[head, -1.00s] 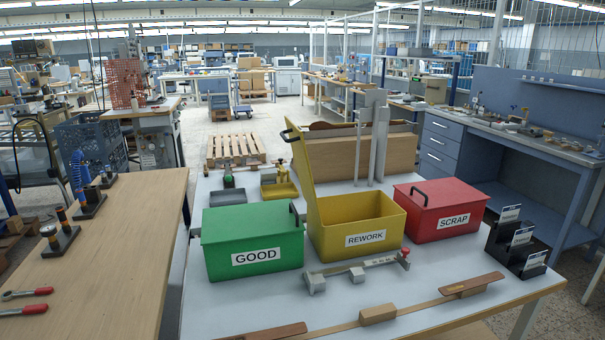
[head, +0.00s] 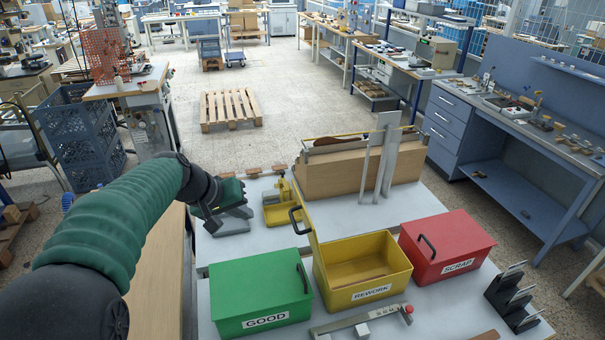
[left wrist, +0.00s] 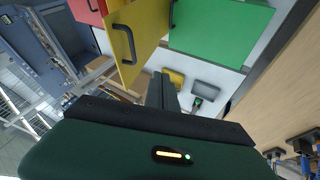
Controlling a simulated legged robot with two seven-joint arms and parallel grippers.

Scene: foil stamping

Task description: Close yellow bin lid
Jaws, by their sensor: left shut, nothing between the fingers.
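My right gripper is out of view.
The green GOOD bin (head: 258,284) and red SCRAP bin (head: 447,243) have closed lids. A yellow fixture (head: 279,212) and grey tray (head: 232,228) lie behind the green bin. A wooden box (head: 340,176) with upright metal posts stands behind the bins. A gauge (head: 362,323) lies in front.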

